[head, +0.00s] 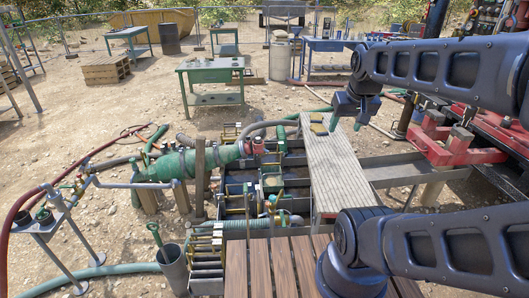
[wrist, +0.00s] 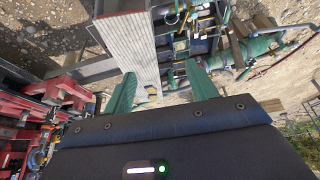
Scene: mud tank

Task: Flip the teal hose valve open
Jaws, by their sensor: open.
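My gripper (head: 346,122) hangs at the end of my arm above the pale ribbed walkway (head: 340,170), its green fingers apart and nothing between them. The open fingers also show in the wrist view (wrist: 160,74), with the walkway beyond. No teal hose valve stands out clearly in either view. A teal hose (head: 118,271) runs over the ground at bottom left, near a metal pipe stand (head: 45,222) with small fittings. Another green hose (head: 250,228) crosses the near part of the tank (head: 285,172). Any valve lever there is too small to tell.
A green machine (head: 190,165) stands left of the tank. Brown decking (head: 275,265) lies in front, and red machinery (head: 435,140) stands right of the walkway. A green table (head: 210,76) is farther back. Open gravel lies at left.

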